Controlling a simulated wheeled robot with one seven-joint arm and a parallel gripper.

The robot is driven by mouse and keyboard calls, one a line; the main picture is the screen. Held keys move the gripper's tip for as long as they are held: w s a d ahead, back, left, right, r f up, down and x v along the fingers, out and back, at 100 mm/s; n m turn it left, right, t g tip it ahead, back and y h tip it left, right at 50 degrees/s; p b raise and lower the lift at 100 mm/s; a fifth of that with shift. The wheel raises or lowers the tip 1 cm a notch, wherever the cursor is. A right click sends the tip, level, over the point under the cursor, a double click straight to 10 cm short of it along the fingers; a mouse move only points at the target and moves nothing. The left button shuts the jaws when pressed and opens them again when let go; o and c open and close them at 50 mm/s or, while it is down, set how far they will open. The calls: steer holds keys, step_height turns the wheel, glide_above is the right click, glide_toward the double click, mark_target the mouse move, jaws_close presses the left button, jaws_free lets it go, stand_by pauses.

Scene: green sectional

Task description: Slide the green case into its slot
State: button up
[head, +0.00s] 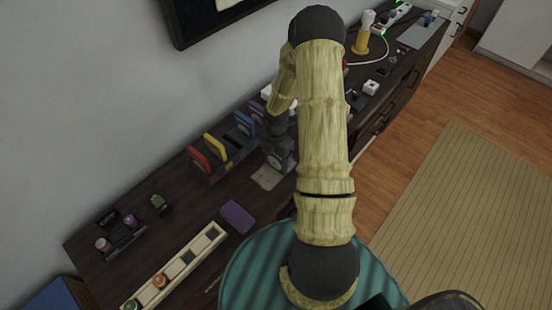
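A dark rack (212,172) stands on the cabinet top along the wall. A red case (199,157), a yellow case (215,146) and a blue case (245,124) stand upright in it, with a gap between yellow and blue. A purple case (257,110) stands further right, partly hidden by my arm. My gripper (280,160) is low over the cabinet, just right of the rack. Its fingers are too small and dark to read. I cannot make out a green case; it may be hidden behind my arm or gripper.
A grey pad (268,177) lies under my gripper. A purple flat item (238,216) and a long pale tray (185,258) lie in front. A small green object (158,203) sits at left. A yellow-based lamp (361,42) and cables stand at the far end.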

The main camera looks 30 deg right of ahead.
steer(key=shift+c, duration=1.2)
steer(key=shift+r, duration=0.1)
step_height(320, 180, up, 10)
steer(key=shift+f, duration=0.1)
steer(key=shift+w, duration=0.1)
steer(key=w+a+r+p, duration=0.2)
steer(key=w+a+p, duration=0.8)
steer(key=w, duration=0.5)
steer(key=p, duration=0.2)
steer(key=shift+a+p, duration=0.15)
steer(key=shift+p, duration=0.25)
